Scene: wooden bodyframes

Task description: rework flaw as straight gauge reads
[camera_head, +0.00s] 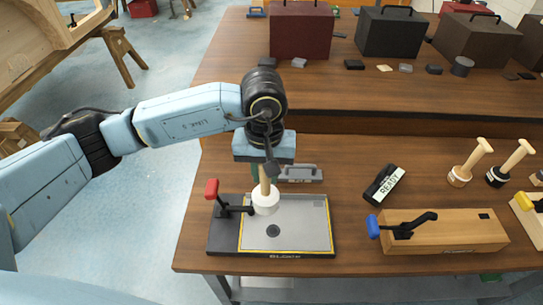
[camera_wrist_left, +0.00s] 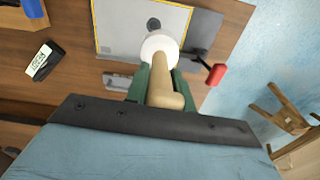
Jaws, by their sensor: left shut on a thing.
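My left gripper (camera_head: 265,170) is shut on the wooden handle of a tool with a round white head (camera_head: 265,200). In the left wrist view, green fingers (camera_wrist_left: 160,85) flank the handle (camera_wrist_left: 166,82), and the white head (camera_wrist_left: 160,46) points at the panel. The grey panel (camera_head: 305,215) has a yellow border and lies in a black fixture with a red-handled clamp (camera_head: 213,190). A dark round spot (camera_head: 273,231) marks the panel, just in front of the head. I cannot tell whether the head touches the panel. A black gauge box (camera_head: 384,184) with a white label reads "READY".
A grey metal tool (camera_head: 301,174) lies behind the fixture. A wooden block (camera_head: 445,231) with a blue-handled clamp stands to the right. Wooden-handled tools (camera_head: 470,163) stand at the far right. Several cases (camera_head: 300,31) line the raised back shelf.

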